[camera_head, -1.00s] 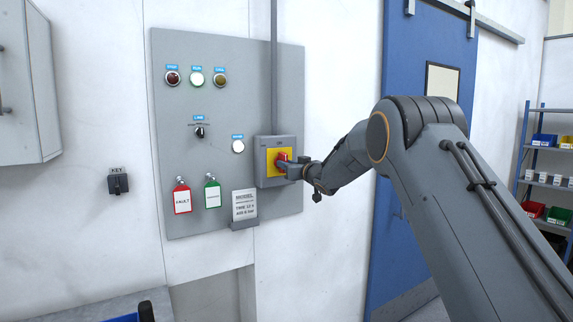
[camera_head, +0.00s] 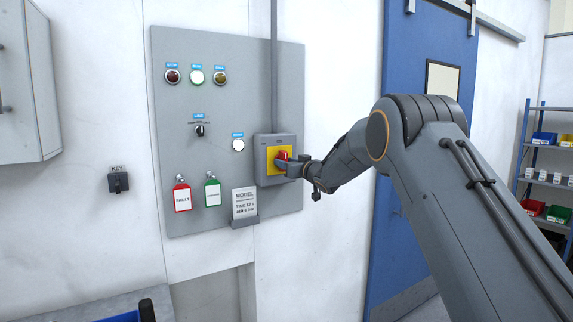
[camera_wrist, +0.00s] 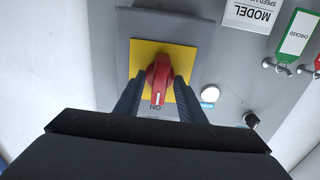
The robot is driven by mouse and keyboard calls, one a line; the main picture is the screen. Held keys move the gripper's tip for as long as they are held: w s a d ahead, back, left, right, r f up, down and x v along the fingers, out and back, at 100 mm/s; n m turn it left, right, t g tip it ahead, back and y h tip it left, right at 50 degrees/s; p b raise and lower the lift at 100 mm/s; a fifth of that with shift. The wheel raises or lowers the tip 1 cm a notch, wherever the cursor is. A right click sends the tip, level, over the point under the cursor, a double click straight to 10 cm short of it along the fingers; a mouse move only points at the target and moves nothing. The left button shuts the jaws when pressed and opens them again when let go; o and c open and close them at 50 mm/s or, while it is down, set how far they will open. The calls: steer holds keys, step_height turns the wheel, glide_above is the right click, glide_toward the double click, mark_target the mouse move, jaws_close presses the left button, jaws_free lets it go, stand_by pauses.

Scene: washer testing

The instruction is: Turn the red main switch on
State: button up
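The red main switch (camera_head: 282,156) is a rotary handle on a yellow plate (camera_head: 270,167), on a grey box at the panel's right side. In the wrist view its red handle (camera_wrist: 160,78) points down the picture at the ON label (camera_wrist: 156,107), nearly in line with it. My gripper (camera_wrist: 160,80) has one dark finger on each side of the handle, close against it, and seems closed on it. In the head view my gripper (camera_head: 292,167) reaches the switch from the right and partly hides it.
The grey panel (camera_head: 220,110) also carries several lamps, a small black selector (camera_head: 199,130), a white button (camera_head: 238,145), red (camera_head: 182,197) and green (camera_head: 212,193) tags and a MODEL card (camera_head: 244,203). A blue door (camera_head: 400,240) stands to the right.

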steer(key=shift+s+d, duration=0.1)
steer(key=b+v, duration=0.2)
steer(key=v, duration=0.5)
steer(key=shift+s+d+b, duration=0.15)
steer(key=shift+s+b, duration=0.1)
steer(key=shift+b, duration=0.1)
steer(key=shift+d+f, duration=0.1)
steer(key=s+d+f+m+g+h, duration=0.55)
steer(key=s+d+f+h, duration=0.35)
steer(key=s+d+f, duration=1)
steer(key=s+d+f+g, duration=0.1)
steer(key=s+f+g, duration=0.1)
steer(key=s, duration=0.8)
steer(key=s+d+f+g, duration=0.1)
steer(key=s+f+g, duration=0.2)
steer(key=s, duration=0.8)
steer(key=s+d+f+m+g+h, duration=0.1)
steer(key=s+f+g, duration=0.2)
steer(key=s, duration=0.8)
steer(key=shift+s+f, duration=0.25)
steer(key=shift+f, duration=0.7)
steer(key=shift+d, duration=0.1)
steer(key=shift+c, duration=0.6)
steer(key=shift+d, duration=0.1)
